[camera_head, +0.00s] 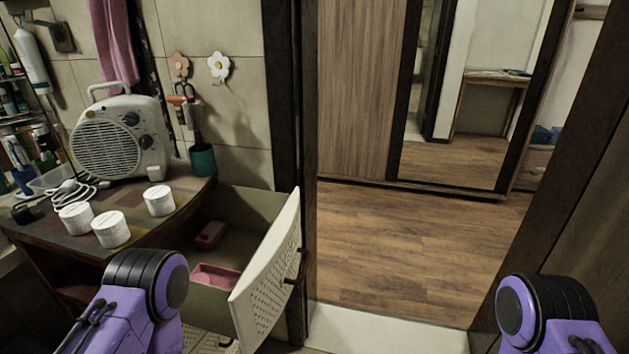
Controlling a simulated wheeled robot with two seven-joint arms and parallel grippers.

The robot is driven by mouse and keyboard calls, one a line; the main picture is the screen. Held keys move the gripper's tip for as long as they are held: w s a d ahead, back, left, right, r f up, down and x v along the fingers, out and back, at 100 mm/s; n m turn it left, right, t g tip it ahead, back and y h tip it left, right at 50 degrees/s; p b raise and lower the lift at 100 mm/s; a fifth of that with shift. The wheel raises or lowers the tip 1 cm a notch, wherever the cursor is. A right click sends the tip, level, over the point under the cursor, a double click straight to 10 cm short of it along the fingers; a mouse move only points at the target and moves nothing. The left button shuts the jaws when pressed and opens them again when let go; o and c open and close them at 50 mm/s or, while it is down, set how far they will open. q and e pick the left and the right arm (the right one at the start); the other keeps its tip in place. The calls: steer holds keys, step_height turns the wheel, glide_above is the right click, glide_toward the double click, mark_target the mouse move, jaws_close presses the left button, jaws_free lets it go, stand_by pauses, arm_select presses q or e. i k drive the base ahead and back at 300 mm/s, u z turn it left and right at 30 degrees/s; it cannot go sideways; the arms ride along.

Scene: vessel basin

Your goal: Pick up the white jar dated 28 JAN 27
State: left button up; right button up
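Three white jars with pale lids stand on the cabinet top at the left: a left one (76,219), a front one (111,229) and a right one (159,201). They look alike, and any date on them is too small to read, so I cannot tell which is dated 28 JAN 27. My purple left arm comes in at the lower left, below and in front of the jars. My purple right arm is at the lower right, far from them. Neither gripper's fingers show.
A white fan heater (120,137) with a coiled cable (70,191) stands behind the jars, with a teal cup (203,161) to its right. An open drawer with a white front (268,275) juts out right of the cabinet. The wooden floor (400,245) beyond the doorway is clear.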

mark_target(159, 199)
steer(key=z, duration=0.45)
steer(key=k, duration=0.25)
steer(key=u, duration=1.7)
steer(key=i, duration=0.5)
steer(key=z, duration=0.05)
